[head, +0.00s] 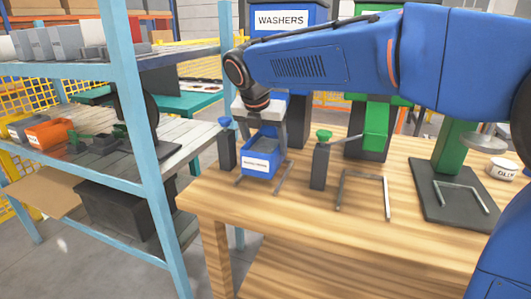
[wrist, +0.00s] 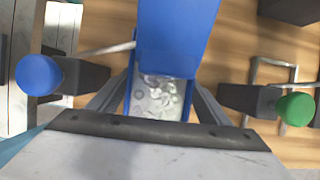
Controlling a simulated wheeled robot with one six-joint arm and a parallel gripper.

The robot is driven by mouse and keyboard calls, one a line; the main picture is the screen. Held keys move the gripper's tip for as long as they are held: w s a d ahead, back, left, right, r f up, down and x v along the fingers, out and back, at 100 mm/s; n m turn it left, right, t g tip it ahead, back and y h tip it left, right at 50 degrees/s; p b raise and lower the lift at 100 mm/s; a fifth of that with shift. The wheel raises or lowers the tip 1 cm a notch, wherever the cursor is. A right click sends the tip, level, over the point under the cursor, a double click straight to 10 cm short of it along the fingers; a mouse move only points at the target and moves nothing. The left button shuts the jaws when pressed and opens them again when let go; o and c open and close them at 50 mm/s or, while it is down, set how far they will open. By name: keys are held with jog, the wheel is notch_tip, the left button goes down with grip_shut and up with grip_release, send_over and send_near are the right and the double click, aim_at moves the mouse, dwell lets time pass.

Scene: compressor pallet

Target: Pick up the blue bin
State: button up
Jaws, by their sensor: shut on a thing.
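The blue bin (head: 259,163) is at the left part of the wooden table in the head view, with a white label on its front. It appears upright at a metal rail frame (head: 284,178); I cannot tell whether its base touches the table. My gripper (head: 264,128) comes down over the bin and is shut on it. In the wrist view my gripper (wrist: 158,92) has a finger along each side of the bin (wrist: 187,112). Several metal washers (wrist: 158,96) lie inside it. Its near end is hidden by my gripper.
A dark post with a blue knob (head: 225,122) and one with a green knob (head: 323,135) flank the bin closely. A blue washers dispenser (head: 283,18) stands behind. A blue shelf rack (head: 140,120) is left; an empty rail frame (head: 363,177) is right.

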jog(key=s+a, duration=0.3)
jog(key=s, duration=0.5)
jog(key=s+a, duration=0.3)
jog(key=s, duration=0.5)
jog(key=shift+s, duration=0.35)
jog(key=shift+f, duration=0.1)
